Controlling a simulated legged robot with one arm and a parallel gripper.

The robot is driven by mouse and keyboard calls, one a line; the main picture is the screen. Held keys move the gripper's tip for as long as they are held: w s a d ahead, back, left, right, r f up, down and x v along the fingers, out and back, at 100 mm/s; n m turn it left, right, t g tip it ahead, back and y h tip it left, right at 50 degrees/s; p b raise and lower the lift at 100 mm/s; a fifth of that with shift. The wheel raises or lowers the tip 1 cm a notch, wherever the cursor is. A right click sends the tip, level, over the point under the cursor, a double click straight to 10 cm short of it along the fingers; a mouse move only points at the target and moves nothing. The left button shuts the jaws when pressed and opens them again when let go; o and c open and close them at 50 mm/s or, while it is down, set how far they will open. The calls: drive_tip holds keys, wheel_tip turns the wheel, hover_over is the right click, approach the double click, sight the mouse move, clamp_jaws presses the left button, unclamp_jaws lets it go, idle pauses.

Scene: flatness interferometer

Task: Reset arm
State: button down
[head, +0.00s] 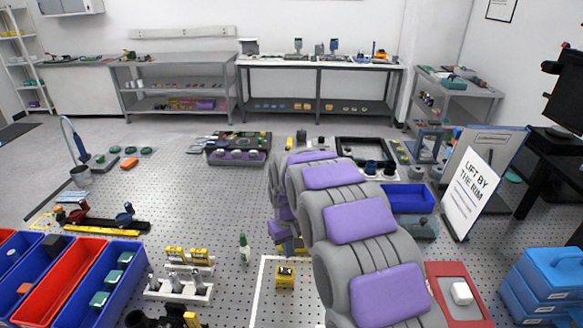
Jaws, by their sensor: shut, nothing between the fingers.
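My arm, grey with purple pads, rises from the bottom right and reaches forward over the perforated table (220,215). Its far end bends down on the left side of the arm. My gripper (288,246) shows small there, low over the table and partly hidden by my own arm links. It is shut and holds nothing that I can see. A small yellow block (285,277) stands on the table just in front of it, apart from it.
Blue bins (112,250) and a red bin (66,277) stand at left. A white rack (180,289) and a green bottle (244,249) are left of my arm. A "LIFT BY THE RIM" sign (476,190), a blue tray (408,211) and a red-framed tray (440,272) are at right.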

drive_tip(key=s+d+r+m, duration=0.1)
drive_tip(key=s+d+r, duration=0.25)
drive_tip(key=s, duration=0.25)
drive_tip(key=s+d+r+m+g, duration=0.1)
drive_tip(key=s+d+r, duration=0.25)
drive_tip(key=s, duration=0.25)
drive_tip(key=s+d+r+m, duration=0.1)
drive_tip(key=s+d+r, duration=0.1)
drive_tip(key=s+d, duration=0.3)
drive_tip(key=s+d+m, duration=0.1)
drive_tip(key=s+d, duration=0.1)
drive_tip(key=s, duration=0.9)
drive_tip(key=s+d+m, duration=0.1)
drive_tip(key=s+d, duration=0.1)
drive_tip(key=s, duration=1)
drive_tip(key=shift+d+m+g, duration=0.15)
drive_tip(key=shift+m+g, duration=0.15)
drive_tip(key=shift+g, duration=0.1)
